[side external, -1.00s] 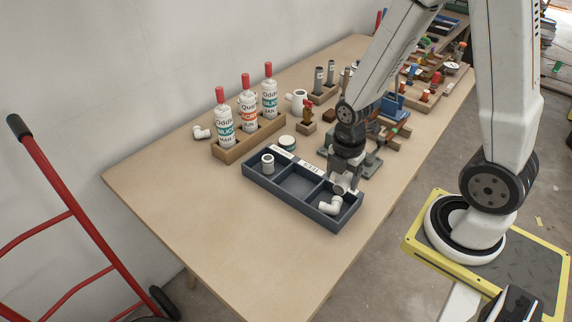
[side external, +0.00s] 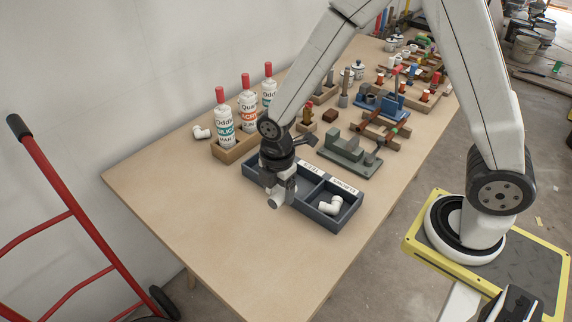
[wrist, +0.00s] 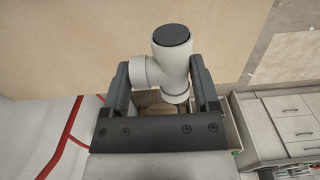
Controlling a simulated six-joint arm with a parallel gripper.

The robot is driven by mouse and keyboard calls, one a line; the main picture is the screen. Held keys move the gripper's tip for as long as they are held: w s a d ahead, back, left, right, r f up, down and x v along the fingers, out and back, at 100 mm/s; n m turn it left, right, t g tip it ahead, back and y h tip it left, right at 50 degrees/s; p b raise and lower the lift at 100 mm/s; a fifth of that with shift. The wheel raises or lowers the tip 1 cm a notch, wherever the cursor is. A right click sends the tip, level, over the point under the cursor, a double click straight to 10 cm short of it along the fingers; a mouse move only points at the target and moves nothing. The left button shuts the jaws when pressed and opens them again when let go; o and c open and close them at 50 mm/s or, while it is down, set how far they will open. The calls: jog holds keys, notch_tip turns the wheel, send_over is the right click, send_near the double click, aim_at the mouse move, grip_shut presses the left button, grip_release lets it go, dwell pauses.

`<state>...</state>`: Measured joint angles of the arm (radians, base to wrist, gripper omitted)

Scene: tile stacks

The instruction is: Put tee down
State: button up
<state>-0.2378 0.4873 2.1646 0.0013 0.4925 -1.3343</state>
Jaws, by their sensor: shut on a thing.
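My gripper (side external: 274,190) is shut on a white pipe tee (wrist: 172,62). In the wrist view the tee sits between both fingers, with one dark round end facing the camera. In the side view the tee (side external: 276,201) hangs below my gripper, at the front edge of the dark divided tray (side external: 318,222). I cannot tell its exact height above the tray. A white elbow (side external: 330,205) lies in the right compartment, behind which a label reads ELBOWS. The middle label appears to read TEES. My arm and gripper hide the left compartment and part of the middle one.
Bottles with red caps (side external: 247,115) stand in a wooden holder behind the tray. A white fitting (side external: 201,132) lies left of them. A grey-green fixture (side external: 350,155) and several wooden racks stand to the right. The table front (side external: 220,235) is clear.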

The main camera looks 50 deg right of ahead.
jog(key=shift+w, duration=0.1)
jog(key=w+a+f, duration=0.2)
jog(key=w+f, duration=0.2)
jog(key=w, duration=0.4)
send_over(235, 209)
jog(key=s, duration=0.1)
notch_tip(235, 209, down, 4)
jog(key=shift+s+d+f, duration=0.1)
jog(key=shift+s+f, duration=0.05)
jog(key=shift+f, duration=0.1)
jog(key=shift+w+f, duration=0.4)
jog(key=shift+w+f, duration=0.3)
jog(key=shift+f, duration=1.55)
jog(key=shift+f, duration=0.15)
